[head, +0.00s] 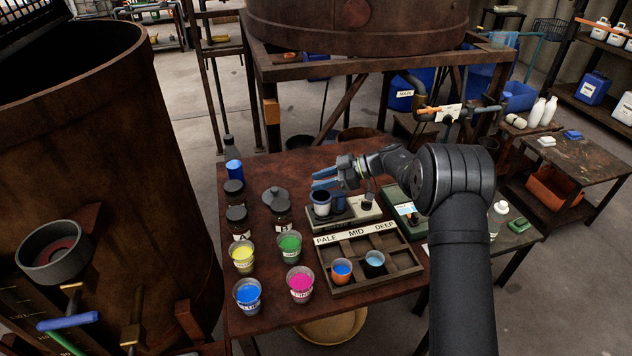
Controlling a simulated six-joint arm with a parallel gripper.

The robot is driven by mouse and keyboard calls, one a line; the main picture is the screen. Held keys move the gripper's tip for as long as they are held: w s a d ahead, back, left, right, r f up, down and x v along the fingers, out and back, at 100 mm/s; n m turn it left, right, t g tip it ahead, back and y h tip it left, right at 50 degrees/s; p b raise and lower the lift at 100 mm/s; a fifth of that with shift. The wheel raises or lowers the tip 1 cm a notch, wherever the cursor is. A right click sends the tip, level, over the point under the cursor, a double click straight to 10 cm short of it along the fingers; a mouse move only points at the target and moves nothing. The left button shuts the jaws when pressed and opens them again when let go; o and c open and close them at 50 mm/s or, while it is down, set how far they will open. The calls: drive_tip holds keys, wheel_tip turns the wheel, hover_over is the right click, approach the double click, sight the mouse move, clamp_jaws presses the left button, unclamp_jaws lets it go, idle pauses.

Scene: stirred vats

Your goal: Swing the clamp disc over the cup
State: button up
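A dark cup (321,204) stands upright at the left end of a small bench device (345,217) behind the sorting tray. A small dark round part (367,204), which looks like the clamp disc, sits on a thin stem at the device's right end, to the right of the cup and not over it. My gripper (321,178) has blue fingers pointing left, just above and behind the cup. The fingers look apart, with nothing visible between them. Whether they touch the cup cannot be told. My forearm passes close above the disc.
A wooden tray (371,284) marked PALE, MID, DEEP holds two small cups of blue liquid. Cups of yellow (243,256), green, blue and pink paint and several dark jars stand to the left. A green-grey device (403,211) stands right. A large rusty vat fills the far left.

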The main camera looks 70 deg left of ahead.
drive_tip(key=v, duration=1.5)
drive_tip(key=shift+w, duration=0.25)
drive_tip(key=shift+d, duration=0.1)
drive_tip(key=x, duration=1.7)
drive_tip(key=shift+s, duration=0.2)
drive_tip(key=v, duration=1.8)
drive_tip(key=x, duration=1.7)
drive_tip(key=shift+s+f, duration=0.15)
drive_tip(key=shift+s, duration=0.2)
drive_tip(key=shift+s+a+f, duration=0.1)
drive_tip(key=shift+a, duration=0.2)
drive_tip(key=shift+w+a+m+t+y, duration=0.15)
drive_tip(key=shift+a+m+t+y, duration=0.05)
drive_tip(key=shift+m+y, duration=0.3)
drive_tip(key=shift+w+a+m+t+y, duration=0.15)
drive_tip(key=shift+a+m+t+y, duration=0.05)
drive_tip(key=shift+m+y, duration=0.3)
